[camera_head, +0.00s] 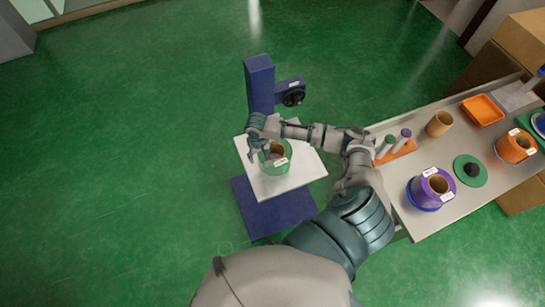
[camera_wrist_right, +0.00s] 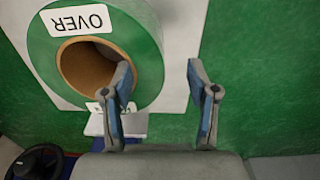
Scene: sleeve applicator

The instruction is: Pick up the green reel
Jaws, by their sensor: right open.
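The green reel (camera_head: 283,167) sits on the white plate (camera_head: 310,172) of the blue stand. In the right wrist view the reel (camera_wrist_right: 147,45) shows its brown core (camera_wrist_right: 85,68) and a white label reading "OVER". My right gripper (camera_wrist_right: 158,70) is open. One finger overlaps the core opening in the picture and the other is outside the reel's rim, with the reel's wall between them; I cannot tell how deep they reach. In the head view the right gripper (camera_head: 264,150) is at the reel's far left side. My left gripper is not in view.
The blue stand (camera_head: 259,82) has a post and black knob (camera_head: 294,97) behind the plate. The metal table (camera_head: 425,220) at right holds a purple reel (camera_head: 421,189), an orange reel (camera_head: 512,148), a green disc (camera_head: 469,178), an orange tray (camera_head: 482,110) and a brown core (camera_head: 439,124).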

